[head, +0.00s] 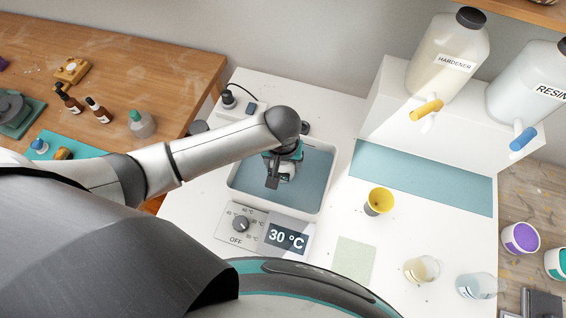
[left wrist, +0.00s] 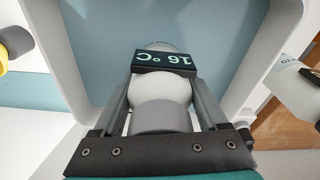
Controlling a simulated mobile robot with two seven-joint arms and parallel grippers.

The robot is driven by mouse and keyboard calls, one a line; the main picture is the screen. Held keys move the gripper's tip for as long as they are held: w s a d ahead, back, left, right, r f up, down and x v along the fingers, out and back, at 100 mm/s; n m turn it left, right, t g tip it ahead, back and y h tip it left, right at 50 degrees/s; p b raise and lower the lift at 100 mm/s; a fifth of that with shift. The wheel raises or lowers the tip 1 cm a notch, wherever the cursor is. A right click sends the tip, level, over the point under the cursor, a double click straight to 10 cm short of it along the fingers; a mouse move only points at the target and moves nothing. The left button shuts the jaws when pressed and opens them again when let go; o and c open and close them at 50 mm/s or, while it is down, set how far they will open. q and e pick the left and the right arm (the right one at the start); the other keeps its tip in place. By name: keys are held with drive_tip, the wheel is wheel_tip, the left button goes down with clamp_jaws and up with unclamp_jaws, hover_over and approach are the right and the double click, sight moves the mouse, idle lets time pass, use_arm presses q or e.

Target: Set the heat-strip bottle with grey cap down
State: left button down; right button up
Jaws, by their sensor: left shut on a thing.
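My left gripper (head: 272,180) is over the water bath (head: 325,192), a white-rimmed basin with a blue-grey inside. In the left wrist view its fingers (left wrist: 163,95) are shut on the heat-strip bottle (left wrist: 158,92), a whitish rounded bottle with a grey cap (left wrist: 160,119). The dark strip (left wrist: 163,62) on it reads 16 °C. The bottle is within the basin's outline; I cannot tell whether it touches the bottom. In the head view the gripper mostly hides it. My right gripper is not in view.
The bath's panel (head: 288,238) shows 30 °C beside a knob. A yellow cup (head: 379,201) stands right of the bath. Hardener (head: 447,62) and resin (head: 530,85) containers stand at the back right. A pale green mat (head: 353,261) lies bare in front.

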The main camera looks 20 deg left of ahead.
use_arm(q)
drive_tip(key=shift+f, duration=0.1)
unclamp_jaws()
idle(0.3)
drive_tip(key=r+p, duration=0.1)
drive_tip(key=r, duration=0.3)
drive_tip(key=s+r, duration=0.1)
drive_tip(key=r, duration=0.3)
drive_tip(key=r+p, duration=0.1)
drive_tip(key=r, duration=0.3)
drive_tip(key=shift+s+d+r+p, duration=0.1)
drive_tip(key=shift+s+p, duration=0.15)
drive_tip(key=shift+p, duration=0.05)
